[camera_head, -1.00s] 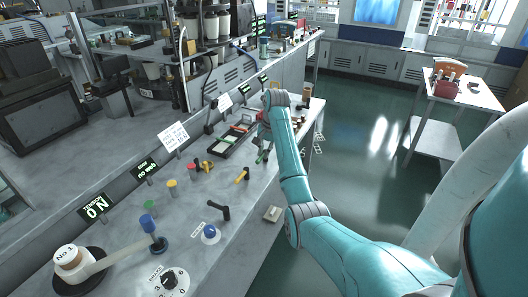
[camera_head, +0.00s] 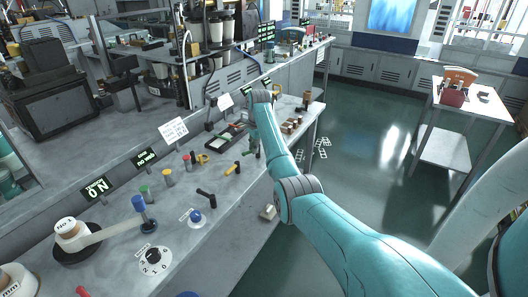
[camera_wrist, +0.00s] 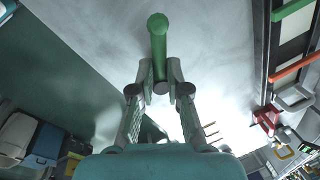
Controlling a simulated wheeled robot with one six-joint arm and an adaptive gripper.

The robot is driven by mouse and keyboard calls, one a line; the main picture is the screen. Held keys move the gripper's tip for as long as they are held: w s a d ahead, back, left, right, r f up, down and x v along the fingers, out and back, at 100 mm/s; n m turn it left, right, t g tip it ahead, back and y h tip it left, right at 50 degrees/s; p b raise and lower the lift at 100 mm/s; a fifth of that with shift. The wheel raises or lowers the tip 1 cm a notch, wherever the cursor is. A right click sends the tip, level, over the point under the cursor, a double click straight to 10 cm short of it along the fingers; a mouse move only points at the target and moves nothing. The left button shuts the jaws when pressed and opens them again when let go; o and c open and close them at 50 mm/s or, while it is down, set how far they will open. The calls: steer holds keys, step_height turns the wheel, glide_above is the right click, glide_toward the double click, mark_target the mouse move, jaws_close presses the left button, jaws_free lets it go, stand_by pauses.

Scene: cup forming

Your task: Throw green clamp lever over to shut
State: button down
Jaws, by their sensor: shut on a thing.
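The green clamp lever (camera_wrist: 157,35) shows in the wrist view as a rod with a rounded green end and a grey lower end. My gripper (camera_wrist: 160,84) is shut on the lever near its grey lower end, one finger on each side. In the head view my gripper (camera_head: 253,138) is at the far part of the bench, beside the black tray. There my own arm hides much of it, and the lever is too small to judge its angle.
The bench (camera_head: 120,262) carries a yellow-handled lever (camera_head: 233,168), a black lever (camera_head: 206,198), a blue button (camera_head: 196,216), a dial (camera_head: 155,259) and a white reel (camera_head: 72,232). The black tray (camera_head: 222,140) lies left of my gripper. Open floor (camera_head: 360,170) lies right.

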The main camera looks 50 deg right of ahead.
steer(key=m, duration=0.4)
steer(key=w+m+h, duration=0.1)
steer(key=m, duration=0.1)
steer(key=shift+d+m+g, duration=0.3)
steer(key=shift+g, duration=0.1)
steer(key=m, duration=0.3)
steer(key=shift+w+d+g, duration=0.2)
steer(key=shift+d+g, duration=0.05)
steer(key=shift+g, duration=0.05)
steer(key=shift+w+d+m, duration=0.1)
steer(key=shift+d+m, duration=0.15)
steer(key=shift+m, duration=1.25)
steer(key=c, duration=1.2)
jaws_free()
steer(key=shift+o, duration=0.2)
step_height(320, 180, up, 12)
steer(key=a, duration=0.2)
steer(key=shift+a+f, duration=0.15)
